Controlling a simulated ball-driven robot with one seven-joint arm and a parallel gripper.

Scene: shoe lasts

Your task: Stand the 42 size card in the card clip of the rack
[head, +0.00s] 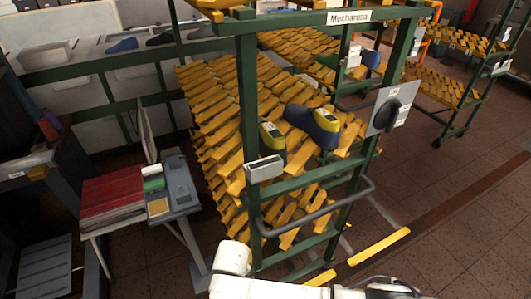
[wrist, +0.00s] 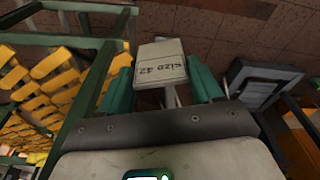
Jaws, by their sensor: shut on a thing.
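The size card (wrist: 162,68), a pale card marked "size 42", is in the wrist view between the green fingers of my gripper (wrist: 163,88). My gripper is shut on the card, and the writing shows upside down. The head view does not show my fingers or the card; only my white arm shows at its bottom edge. The green rack (head: 249,95) stands in the middle of the head view. A small silver-grey holder (head: 264,169) on its front left post looks like the card clip. I cannot make out its slot. The card's contact with anything else is not visible.
Yellow-and-blue shoe lasts (head: 313,122) rest on the rack's yellow pegs. A grey bar handle (head: 318,208) juts from the rack's front. A grey panel with a dark oval (head: 390,107) is on the right post. A side table (head: 180,190) stands left; floor is open at right.

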